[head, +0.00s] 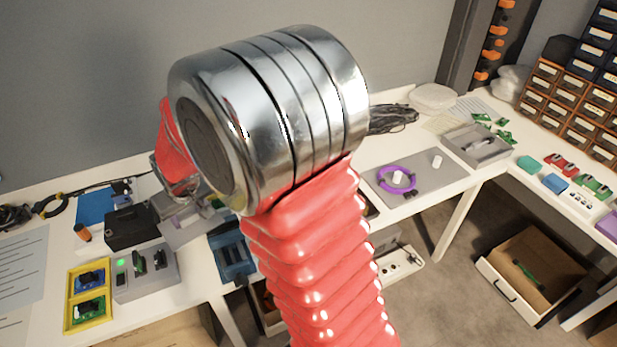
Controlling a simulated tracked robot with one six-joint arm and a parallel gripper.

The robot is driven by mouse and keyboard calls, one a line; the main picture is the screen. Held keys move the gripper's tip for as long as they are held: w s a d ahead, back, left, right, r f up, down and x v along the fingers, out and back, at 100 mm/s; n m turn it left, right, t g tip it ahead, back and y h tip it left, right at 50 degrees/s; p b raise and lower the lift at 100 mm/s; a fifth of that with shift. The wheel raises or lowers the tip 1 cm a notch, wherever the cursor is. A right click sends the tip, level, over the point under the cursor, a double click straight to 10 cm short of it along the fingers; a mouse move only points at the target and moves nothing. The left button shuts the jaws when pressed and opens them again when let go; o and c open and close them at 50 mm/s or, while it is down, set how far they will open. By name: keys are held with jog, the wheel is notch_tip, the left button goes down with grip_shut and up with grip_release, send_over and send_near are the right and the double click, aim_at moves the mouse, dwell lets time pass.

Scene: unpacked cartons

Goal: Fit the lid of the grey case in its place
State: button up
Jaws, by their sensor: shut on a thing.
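My gripper (183,190) shows at the left, partly hidden behind my own red and metal arm, low over the white table. It is shut on a light grey piece (187,211), which looks like the lid of the grey case. A flat grey surface (188,234) shows right below it, and I take it to be part of the grey case. My arm hides much of this spot. I cannot tell whether the lid touches the case.
A black box (130,226) stands close left of the gripper, with a blue mat (95,207) behind. In front are a grey box with a green light (146,285), a yellow tray (71,318) and a blue holder (231,257). A grey open tray (503,153) stands far right.

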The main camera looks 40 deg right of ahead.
jog(key=shift+d, duration=0.1)
jog(key=s+d+m, duration=0.1)
jog(key=s+d, duration=0.2)
jog(key=d, duration=0.7)
jog(key=s+d+m, duration=0.1)
jog(key=s+d, duration=0.3)
jog(key=d, duration=0.7)
jog(key=s+d+m+h, duration=0.1)
jog(key=s+d, duration=0.3)
jog(key=d, duration=0.6)
jog(key=shift+s+d+r, duration=0.15)
jog(key=shift+d+r, duration=0.05)
jog(key=shift+r, duration=0.25)
jog(key=shift+f, duration=0.2)
jog(key=shift+f, duration=2.05)
jog(key=shift+f, duration=1.15)
jog(key=o, duration=1.2)
